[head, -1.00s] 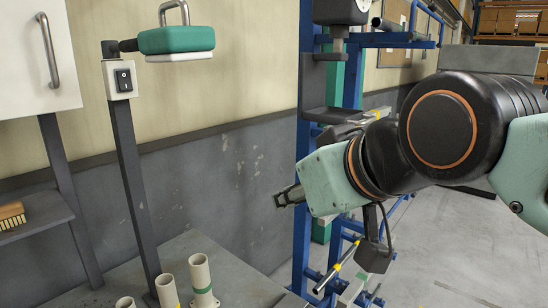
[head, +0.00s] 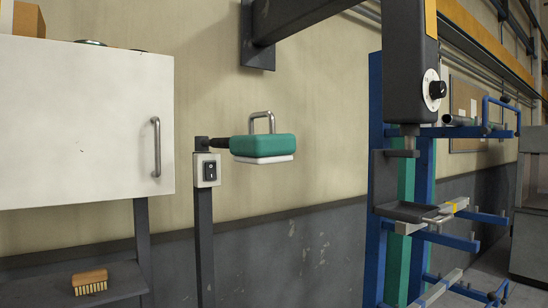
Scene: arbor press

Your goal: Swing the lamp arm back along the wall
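The lamp has a green head (head: 262,145) with a white underside and a metal loop handle (head: 262,117) on top. A short dark lamp arm (head: 217,143) joins the head to the top of a dark upright post (head: 204,245). The head sticks out to the right of the post, in front of the beige wall. I cannot tell exactly how far it stands off the wall. A white box with a black switch (head: 209,171) sits on the post just below the arm. My gripper is not in view.
A white cabinet (head: 85,125) stands left of the post, above a shelf with a brush (head: 90,281). A dark beam (head: 305,18) crosses above. On the right are a grey housing with a knob (head: 410,60) and a blue rack (head: 374,200).

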